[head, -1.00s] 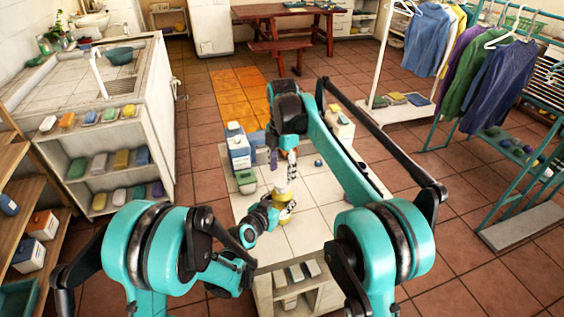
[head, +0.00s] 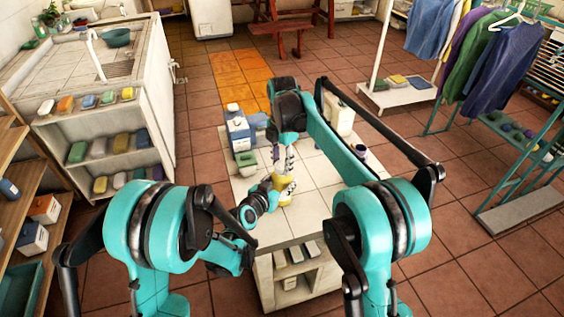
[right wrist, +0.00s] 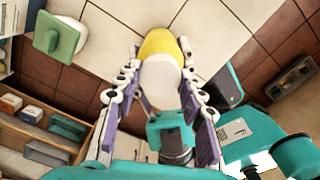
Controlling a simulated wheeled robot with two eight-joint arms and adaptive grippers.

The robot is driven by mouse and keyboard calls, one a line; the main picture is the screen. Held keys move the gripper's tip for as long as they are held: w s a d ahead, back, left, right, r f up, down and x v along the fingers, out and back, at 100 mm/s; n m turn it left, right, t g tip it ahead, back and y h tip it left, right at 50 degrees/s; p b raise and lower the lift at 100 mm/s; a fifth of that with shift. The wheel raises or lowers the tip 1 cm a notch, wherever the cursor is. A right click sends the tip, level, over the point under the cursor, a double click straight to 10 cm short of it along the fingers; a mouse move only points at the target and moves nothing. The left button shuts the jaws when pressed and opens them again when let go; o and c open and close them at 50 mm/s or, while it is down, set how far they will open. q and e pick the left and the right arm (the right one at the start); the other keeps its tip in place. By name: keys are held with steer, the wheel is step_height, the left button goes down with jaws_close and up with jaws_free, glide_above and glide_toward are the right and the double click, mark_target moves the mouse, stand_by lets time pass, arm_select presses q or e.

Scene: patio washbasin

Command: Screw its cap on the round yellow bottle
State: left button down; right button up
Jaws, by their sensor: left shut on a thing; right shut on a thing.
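The round yellow bottle (head: 284,190) stands on the tiled worktop in the head view. My left gripper (head: 273,194) is shut on it from the left side, low on its body. My right gripper (head: 286,165) is directly above the bottle, pointing down. In the right wrist view, a white rounded cap (right wrist: 160,79) sits between the fingers of my right gripper (right wrist: 159,62), which is shut on it. The yellow bottle (right wrist: 160,43) shows right behind the cap, in line with it. I cannot tell whether the cap touches the neck.
A blue and white carton (head: 239,133) and a green item (head: 246,158) stand at the worktop's left. A pale container (head: 341,118) and a dark purple cup (head: 360,151) are at its right. The front of the worktop (head: 282,228) is clear.

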steer(key=m, duration=0.4)
steer(key=shift+m, duration=0.4)
steer(key=m, duration=0.4)
steer(key=shift+m, duration=0.4)
steer(key=m, duration=1.1)
steer(key=shift+f, duration=0.1)
steer(key=m, duration=2)
steer(key=o, duration=1.3)
steer(key=shift+o, duration=0.2)
step_height(320, 180, up, 12)
